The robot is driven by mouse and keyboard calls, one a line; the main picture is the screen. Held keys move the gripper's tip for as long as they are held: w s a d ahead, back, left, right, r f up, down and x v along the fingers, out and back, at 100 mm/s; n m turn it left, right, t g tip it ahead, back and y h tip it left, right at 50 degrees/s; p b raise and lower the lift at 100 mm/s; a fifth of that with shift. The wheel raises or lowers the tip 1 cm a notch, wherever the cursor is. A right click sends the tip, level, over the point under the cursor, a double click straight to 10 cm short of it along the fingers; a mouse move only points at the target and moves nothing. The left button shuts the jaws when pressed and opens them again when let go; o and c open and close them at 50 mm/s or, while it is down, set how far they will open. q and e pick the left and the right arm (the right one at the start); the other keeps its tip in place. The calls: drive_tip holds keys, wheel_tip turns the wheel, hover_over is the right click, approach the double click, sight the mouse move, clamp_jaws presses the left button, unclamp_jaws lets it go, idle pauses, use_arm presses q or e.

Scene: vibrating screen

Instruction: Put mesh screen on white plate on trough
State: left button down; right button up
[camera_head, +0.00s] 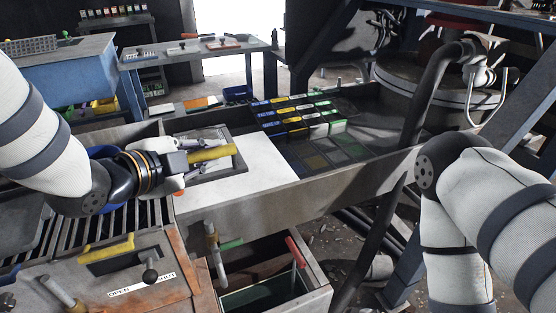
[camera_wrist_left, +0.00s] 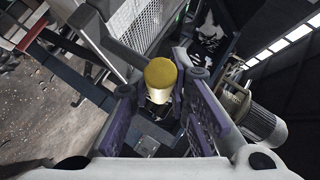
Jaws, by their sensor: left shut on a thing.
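My left gripper (camera_head: 183,161) comes in from the left and is shut on a yellow handle (camera_head: 212,153). In the left wrist view the yellow handle (camera_wrist_left: 160,75) stands between the fingers (camera_wrist_left: 165,105). The handle appears to belong to a grey framed panel, likely the mesh screen (camera_head: 228,164), at the left end of the trough (camera_head: 300,195). A perforated grey surface (camera_wrist_left: 137,25) shows in the left wrist view. My right gripper is out of view.
Several coloured labelled blocks (camera_head: 300,117) stand in the trough beyond the white plate. A slotted grate (camera_head: 130,215) and a control panel (camera_head: 110,270) lie at the left front. An open box (camera_head: 265,265) with a red handle (camera_head: 296,252) sits below.

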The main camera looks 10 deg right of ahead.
use_arm(q)
drive_tip(key=shift+w+d+f, duration=0.3)
drive_tip(key=shift+w+d, duration=0.25)
drive_tip(key=shift+d, duration=0.05)
drive_tip(key=w+d+f+b, duration=0.1)
drive_tip(key=w+f, duration=0.2)
drive_tip(key=w, duration=0.1)
drive_tip(key=w+d+f+b, duration=0.1)
drive_tip(key=w+d+f, duration=0.1)
drive_tip(key=w+f, duration=0.1)
drive_tip(key=w+d+f+b, duration=0.1)
drive_tip(key=w+f, duration=0.2)
drive_tip(key=w, duration=0.1)
drive_tip(key=shift+w+d+f+b, duration=0.1)
drive_tip(key=shift+w+d+b, duration=0.1)
drive_tip(key=shift+w+b, duration=0.2)
drive_tip(key=shift+w+d+f, duration=0.1)
drive_tip(key=shift+w+f, duration=0.1)
drive_tip(key=shift+f, duration=1.4)
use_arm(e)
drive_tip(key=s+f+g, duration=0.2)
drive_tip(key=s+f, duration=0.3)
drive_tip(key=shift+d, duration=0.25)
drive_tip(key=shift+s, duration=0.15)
use_arm(q)
drive_tip(key=shift+f, duration=0.2)
drive_tip(key=c, duration=1.6)
unclamp_jaws()
drive_tip(key=shift+c, duration=0.2)
drive_tip(key=shift+o, duration=0.6)
